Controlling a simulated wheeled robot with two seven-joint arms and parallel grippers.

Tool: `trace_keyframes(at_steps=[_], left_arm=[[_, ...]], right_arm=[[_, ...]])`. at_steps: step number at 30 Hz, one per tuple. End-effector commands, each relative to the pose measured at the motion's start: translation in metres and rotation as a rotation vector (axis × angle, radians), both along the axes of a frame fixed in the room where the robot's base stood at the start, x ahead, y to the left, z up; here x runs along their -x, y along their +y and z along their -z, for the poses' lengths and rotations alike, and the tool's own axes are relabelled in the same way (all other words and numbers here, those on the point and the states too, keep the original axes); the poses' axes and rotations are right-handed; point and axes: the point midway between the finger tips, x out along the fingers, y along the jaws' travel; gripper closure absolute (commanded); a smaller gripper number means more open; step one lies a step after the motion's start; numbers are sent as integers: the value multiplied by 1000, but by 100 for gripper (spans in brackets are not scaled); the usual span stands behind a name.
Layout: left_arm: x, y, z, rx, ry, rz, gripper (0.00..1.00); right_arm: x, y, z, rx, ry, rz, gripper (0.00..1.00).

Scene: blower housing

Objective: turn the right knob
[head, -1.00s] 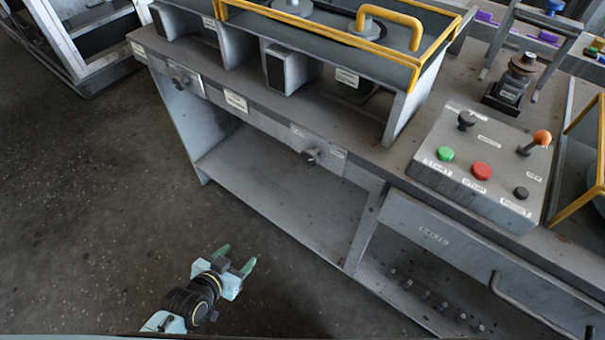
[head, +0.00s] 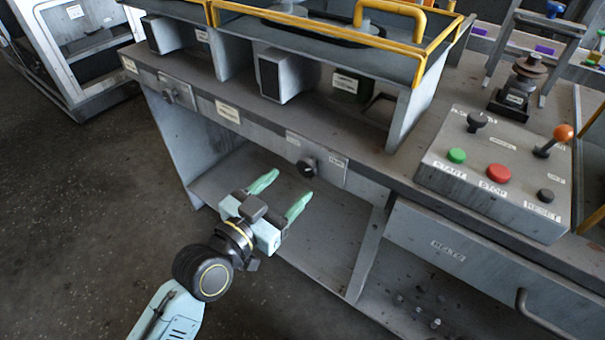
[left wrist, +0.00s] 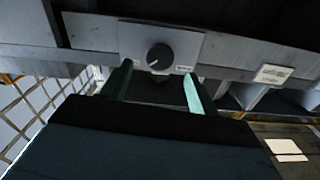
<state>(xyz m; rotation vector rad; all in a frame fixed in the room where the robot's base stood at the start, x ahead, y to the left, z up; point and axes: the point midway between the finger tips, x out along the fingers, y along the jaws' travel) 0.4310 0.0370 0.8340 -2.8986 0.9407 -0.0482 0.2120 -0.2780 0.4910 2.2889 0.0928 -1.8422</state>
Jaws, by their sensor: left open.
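The right knob (head: 306,167) is a dark round knob on a light plate on the front edge of the workbench. It also shows in the left wrist view (left wrist: 159,56), just beyond and above the fingertips, with a pale pointer line on its face. My left gripper (head: 288,186) is open and empty, its two green fingers pointing toward the bench front. It is in front of and a little below the knob, apart from it. In the left wrist view the fingers (left wrist: 158,75) straddle the space below the knob. My right gripper is not in view.
Another dark knob (head: 170,96) sits on the same bench front to the left. A control box (head: 495,180) with green, red and black buttons stands on the bench top at right. A drawer (head: 470,262) with a handle is below it. The lower shelf (head: 320,235) has open room.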

Motion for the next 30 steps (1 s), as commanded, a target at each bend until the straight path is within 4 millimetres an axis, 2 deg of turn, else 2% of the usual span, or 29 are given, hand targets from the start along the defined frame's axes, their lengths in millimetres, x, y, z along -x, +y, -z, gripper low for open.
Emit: trace_keyframes(at_steps=[3,9,21,23,30], left_arm=[[-20,-15,1,3,-1,-1,40],[-41,-30,1,1,1,-1,40],[-48,-35,1,-1,2,0,40],[-48,-35,1,-1,2,0,45],[-48,-34,1,-1,2,-1,76]], right_arm=[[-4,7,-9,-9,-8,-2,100],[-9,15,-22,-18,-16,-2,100],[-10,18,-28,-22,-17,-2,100],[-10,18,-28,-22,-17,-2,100],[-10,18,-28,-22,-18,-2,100]])
